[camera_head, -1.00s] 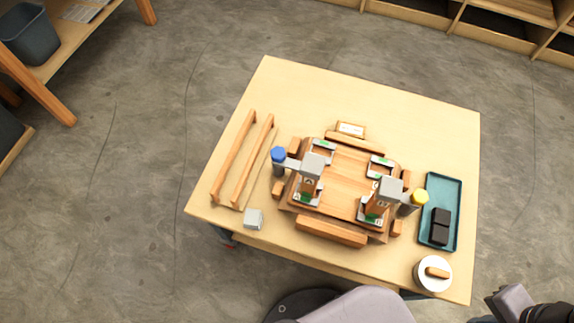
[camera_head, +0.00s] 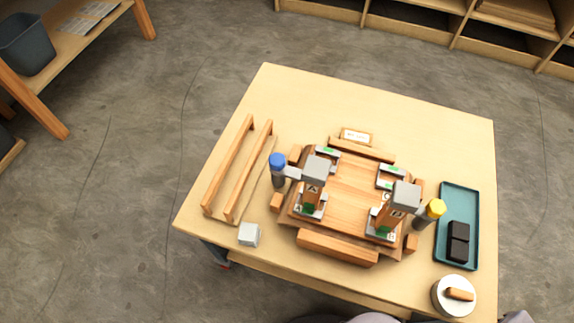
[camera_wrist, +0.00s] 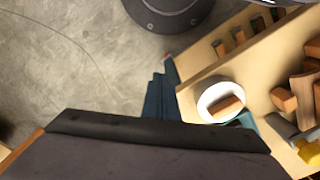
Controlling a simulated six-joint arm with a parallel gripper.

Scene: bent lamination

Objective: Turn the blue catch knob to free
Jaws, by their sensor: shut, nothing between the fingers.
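The blue catch knob (camera_head: 277,160) stands upright on a dark grey post at the left side of the wooden press fixture (camera_head: 352,205). A grey arm reaches from the knob's post toward the left grey-capped block (camera_head: 315,170). The knob's turn marking is too small to read. In the wrist view, a wide dark shape along the bottom is my gripper (camera_wrist: 160,126), shut and empty. It is far from the knob, facing the floor and the table's round-pot corner. The blue knob is not in the wrist view, and the gripper is not in the head view.
A yellow knob (camera_head: 437,209) stands at the fixture's right. A teal tray (camera_head: 455,200) holds black blocks. A white pot (camera_head: 441,302) with a wooden handle sits at the near right corner. Two wooden rails (camera_head: 228,168) and a pale cube (camera_head: 249,235) lie left of the fixture.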

